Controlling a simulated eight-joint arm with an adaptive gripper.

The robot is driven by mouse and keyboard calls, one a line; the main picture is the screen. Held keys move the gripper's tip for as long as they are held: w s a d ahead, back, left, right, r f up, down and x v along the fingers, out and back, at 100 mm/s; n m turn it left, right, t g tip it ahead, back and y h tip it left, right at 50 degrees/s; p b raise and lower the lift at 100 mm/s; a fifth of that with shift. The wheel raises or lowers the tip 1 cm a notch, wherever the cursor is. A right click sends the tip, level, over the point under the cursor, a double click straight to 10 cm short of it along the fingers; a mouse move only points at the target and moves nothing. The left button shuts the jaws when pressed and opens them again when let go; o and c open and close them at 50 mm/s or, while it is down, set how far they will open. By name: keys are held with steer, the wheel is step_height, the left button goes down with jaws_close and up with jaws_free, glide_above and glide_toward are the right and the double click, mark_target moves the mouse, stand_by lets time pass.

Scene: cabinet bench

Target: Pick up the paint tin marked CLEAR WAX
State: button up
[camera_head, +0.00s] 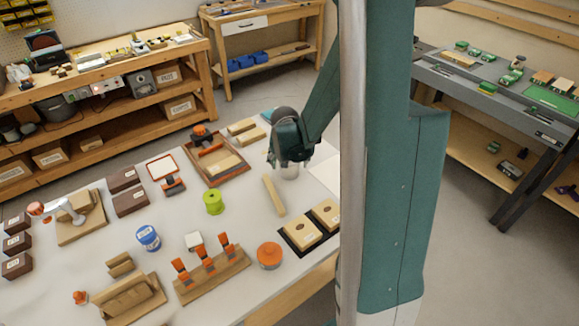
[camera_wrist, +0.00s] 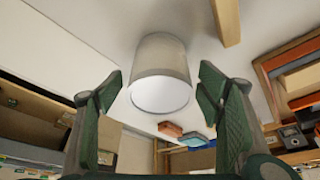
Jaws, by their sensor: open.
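A pale grey-white tin (camera_head: 289,172) stands on the white bench under my gripper (camera_head: 292,158), which partly hides it in the head view. In the wrist view the same tin (camera_wrist: 160,62) shows a plain grey side and a bright white round end, with no readable label. My gripper (camera_wrist: 160,80) is open, with one dark green finger on each side of the tin's near end. I see gaps between the fingers and the tin. A blue tin with a white label (camera_head: 148,238) and an orange round tin (camera_head: 270,256) stand farther left and nearer the front.
A wooden stick (camera_head: 273,195) lies close to the pale tin. A yellow-green spool (camera_head: 213,202), a wooden tray (camera_head: 216,162) and a dark tray with two light blocks (camera_head: 309,229) are around it. A white sheet (camera_head: 326,174) lies to its right.

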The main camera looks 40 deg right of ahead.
steer(key=c, duration=1.2)
steer(key=shift+r, duration=0.2)
steer(key=shift+r+p, duration=1.25)
steer(key=shift+r, duration=3.6)
